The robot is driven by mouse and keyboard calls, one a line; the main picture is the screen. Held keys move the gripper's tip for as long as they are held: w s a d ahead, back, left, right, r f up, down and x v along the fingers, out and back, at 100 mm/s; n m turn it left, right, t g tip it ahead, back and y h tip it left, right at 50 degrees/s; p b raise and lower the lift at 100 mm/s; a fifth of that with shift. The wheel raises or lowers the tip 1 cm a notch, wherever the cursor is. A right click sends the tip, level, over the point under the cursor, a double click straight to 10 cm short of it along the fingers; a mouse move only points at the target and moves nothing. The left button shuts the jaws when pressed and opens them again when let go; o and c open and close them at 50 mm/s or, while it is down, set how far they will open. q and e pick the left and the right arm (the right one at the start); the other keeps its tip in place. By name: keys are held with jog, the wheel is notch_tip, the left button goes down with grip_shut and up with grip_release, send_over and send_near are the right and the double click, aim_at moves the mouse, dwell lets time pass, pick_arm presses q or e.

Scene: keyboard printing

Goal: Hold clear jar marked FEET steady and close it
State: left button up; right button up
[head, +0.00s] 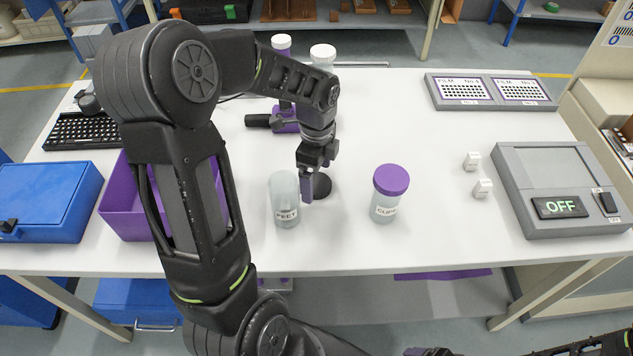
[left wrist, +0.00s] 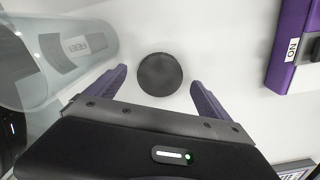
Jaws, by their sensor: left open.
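The clear jar marked FEET (head: 285,200) stands upright on the white table with no coloured lid on its top. In the left wrist view the jar (left wrist: 60,50) is at the upper left, outside the fingers. A flat black disc (head: 321,186), like a lid, lies on the table just right of the jar. My left gripper (head: 314,188) is open and points down over the disc. In the left wrist view the disc (left wrist: 160,74) sits between the two fingers, apart from both. Of my right arm, only a dark part shows at the lower right edge; its jaws cannot be made out.
A jar with a purple lid (head: 390,193) stands to the right. A purple bin (head: 125,205) and blue case (head: 45,203) are at left. A purple device (head: 285,122) and white-lidded jar (head: 322,56) stand behind. A grey box marked OFF (head: 560,190) is at right.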

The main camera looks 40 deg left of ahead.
pick_arm(q)
jog(key=shift+f, duration=0.75)
jog(key=c, duration=1.4)
